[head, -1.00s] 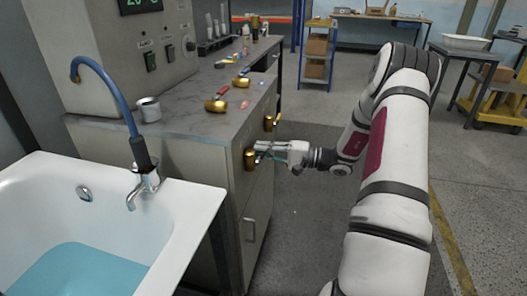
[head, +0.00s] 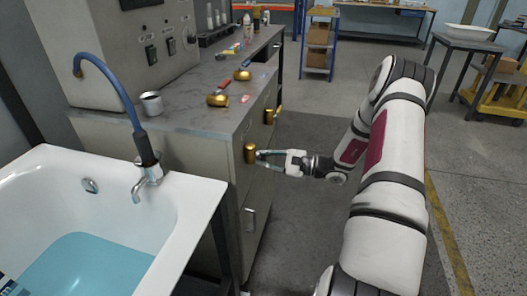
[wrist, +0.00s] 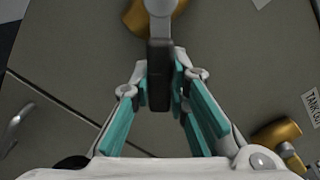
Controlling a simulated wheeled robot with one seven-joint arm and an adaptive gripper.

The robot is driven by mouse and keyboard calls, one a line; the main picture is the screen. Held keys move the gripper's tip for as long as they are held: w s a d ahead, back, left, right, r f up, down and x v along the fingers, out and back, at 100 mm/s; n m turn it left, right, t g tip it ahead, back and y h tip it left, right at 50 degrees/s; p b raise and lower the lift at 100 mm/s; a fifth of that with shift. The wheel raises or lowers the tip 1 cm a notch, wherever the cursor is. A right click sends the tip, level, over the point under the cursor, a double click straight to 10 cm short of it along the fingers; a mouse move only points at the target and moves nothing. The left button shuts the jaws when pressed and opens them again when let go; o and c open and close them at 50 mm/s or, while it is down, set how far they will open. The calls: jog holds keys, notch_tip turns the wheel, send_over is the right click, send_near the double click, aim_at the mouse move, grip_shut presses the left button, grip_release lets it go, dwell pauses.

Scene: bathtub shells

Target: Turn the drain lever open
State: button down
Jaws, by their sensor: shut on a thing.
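A brass valve (head: 250,153) sits on the front of the grey cabinet, and it shows at the top of the wrist view (wrist: 135,20). Its lever has a pale stem and a dark grip (wrist: 160,75) that reaches down between my fingers in the wrist view. My gripper (head: 264,157) is shut on this lever; its teal finger pads (wrist: 165,90) lie on both sides of the grip. A second brass valve (head: 270,116) is farther along the cabinet, and it shows at the right of the wrist view (wrist: 275,135), near a label partly reading "TANK". The held lever's label is not readable.
A white bathtub (head: 195,195) with blue water stands at the left, with a faucet (head: 150,175) and blue hose. A metal cup (head: 151,104) and brass parts (head: 218,100) lie on the countertop. A cabinet handle (head: 250,222) is below the valve. The floor behind my gripper is clear.

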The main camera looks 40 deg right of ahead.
jog(key=shift+s+a+f+m+p, duration=0.3)
jog(key=shift+s+a+m+p, duration=0.25)
jog(key=shift+m, duration=0.95)
jog(key=shift+s+a+f+m+p, duration=0.4)
jog(key=shift+a+m+p, duration=0.2)
jog(key=shift+m, duration=0.9)
jog(key=shift+s+a+f+m+p, duration=0.25)
jog(key=shift+s+a+m+p, duration=0.3)
jog(key=shift+m, duration=0.95)
jog(key=shift+w, duration=0.1)
jog(key=c, duration=1.5)
grip_release()
jog(key=v, duration=1.2)
